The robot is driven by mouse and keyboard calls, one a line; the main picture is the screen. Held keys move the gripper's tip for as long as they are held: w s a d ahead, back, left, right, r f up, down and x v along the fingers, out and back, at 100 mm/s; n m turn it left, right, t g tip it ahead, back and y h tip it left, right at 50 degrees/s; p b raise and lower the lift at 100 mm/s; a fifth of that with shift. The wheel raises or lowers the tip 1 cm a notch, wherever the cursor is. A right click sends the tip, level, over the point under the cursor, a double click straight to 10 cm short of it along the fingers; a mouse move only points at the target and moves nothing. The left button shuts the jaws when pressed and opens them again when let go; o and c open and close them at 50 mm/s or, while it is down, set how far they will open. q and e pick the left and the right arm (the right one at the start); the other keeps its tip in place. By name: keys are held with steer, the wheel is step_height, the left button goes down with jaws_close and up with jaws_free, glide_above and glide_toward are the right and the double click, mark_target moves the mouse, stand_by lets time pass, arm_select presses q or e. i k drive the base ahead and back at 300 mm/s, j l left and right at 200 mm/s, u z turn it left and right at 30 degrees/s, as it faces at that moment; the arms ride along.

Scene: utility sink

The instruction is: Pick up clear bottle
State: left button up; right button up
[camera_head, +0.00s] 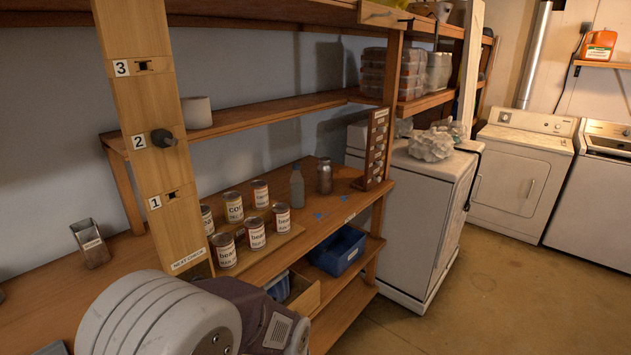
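A clear bottle (297,188) with a narrow neck stands upright on the wooden workbench (340,209), behind the labelled cans and left of a metallic-looking jar (325,177). Its front is unobstructed in the head view. Neither of my grippers shows in this view. Only a bulky white and dark link of my own arm fills the bottom left, well short of the bottle, and hides part of the bench front.
Several labelled cans (256,233) stand on a board in front of the bottle. A wooden post (155,190) rises at left with a dark knob. A blue bin (337,253) sits on the shelf below. A small drawer rack (376,148) stands right of the jar. Floor at right is clear.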

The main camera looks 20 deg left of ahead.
mark_target(297, 183)
steer(key=i+l+u, duration=0.1)
steer(key=i+u, duration=0.25)
steer(key=u, duration=0.15)
steer(key=i+l+u, duration=0.2)
steer(key=u, duration=0.25)
steer(key=i+l+u, duration=0.35)
steer(key=u, duration=0.15)
steer(key=i, duration=0.05)
